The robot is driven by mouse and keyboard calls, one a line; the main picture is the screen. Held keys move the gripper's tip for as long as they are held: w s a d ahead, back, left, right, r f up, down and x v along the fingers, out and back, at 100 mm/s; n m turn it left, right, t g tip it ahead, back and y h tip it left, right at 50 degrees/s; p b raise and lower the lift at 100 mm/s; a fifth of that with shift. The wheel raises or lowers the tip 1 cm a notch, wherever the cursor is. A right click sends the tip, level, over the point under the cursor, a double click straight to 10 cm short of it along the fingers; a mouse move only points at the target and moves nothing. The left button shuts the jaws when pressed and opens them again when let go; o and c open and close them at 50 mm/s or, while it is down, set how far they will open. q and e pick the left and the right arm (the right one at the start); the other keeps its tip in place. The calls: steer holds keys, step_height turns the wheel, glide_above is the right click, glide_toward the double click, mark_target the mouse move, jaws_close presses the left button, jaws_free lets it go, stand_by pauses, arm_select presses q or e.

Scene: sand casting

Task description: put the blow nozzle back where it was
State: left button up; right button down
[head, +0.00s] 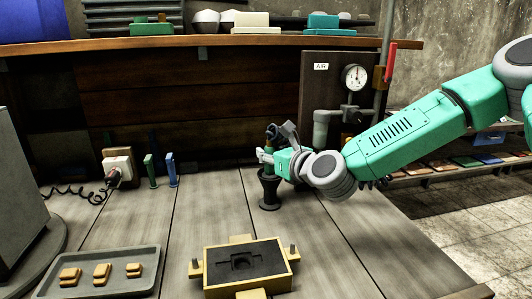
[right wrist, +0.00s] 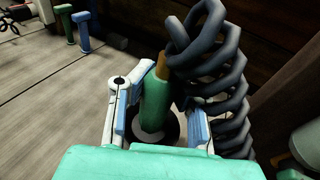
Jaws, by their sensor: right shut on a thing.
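The blow nozzle (right wrist: 155,108) has a green body with a brass-coloured fitting and a dark coiled hose (right wrist: 222,90) at its top. My right gripper (right wrist: 162,128) is shut on the green body, with a blue-padded finger on each side. In the head view my right gripper (head: 268,157) is over a black stand (head: 269,190) on the bench. The nozzle is upright above the stand's round base. Whether its lower end sits in the stand is hidden. My left gripper is not in view.
A wooden moulding frame (head: 246,265) with black sand stands in front. A grey tray (head: 108,275) with several small tan blocks is at the front left. Green and blue tools (head: 171,169) stand behind. An air panel with a gauge (head: 354,77) is behind the right arm.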

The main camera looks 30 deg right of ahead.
steer(key=shift+d+f, duration=0.15)
steer(key=shift+d, duration=0.15)
steer(key=c, duration=1.5)
jaws_free()
steer(key=shift+d, duration=0.3)
steer(key=shift+c, duration=0.2)
steer(key=shift+a+r, duration=0.2)
steer(key=shift+a, duration=0.35)
steer(key=shift+s, duration=0.25)
steer(key=v, duration=1.1)
steer(key=shift+s, duration=0.2)
steer(key=shift+d, duration=0.15)
